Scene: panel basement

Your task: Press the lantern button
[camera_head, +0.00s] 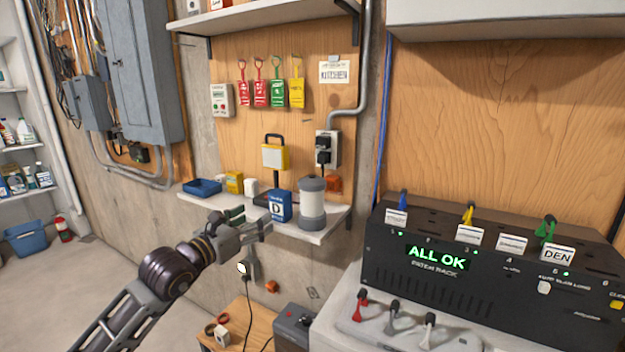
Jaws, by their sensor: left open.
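The lantern (312,204), a white cylinder with a grey cap and grey base, stands upright near the right end of a narrow wall shelf (330,229). Its button is too small to make out. My left gripper (264,227) is open at the front edge of the shelf, to the left of the lantern and apart from it. The gripper is just below a blue box marked D (280,204). My right gripper is out of view.
A black patch rack (480,265) stands at right. A small wooden table (237,318) is below.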

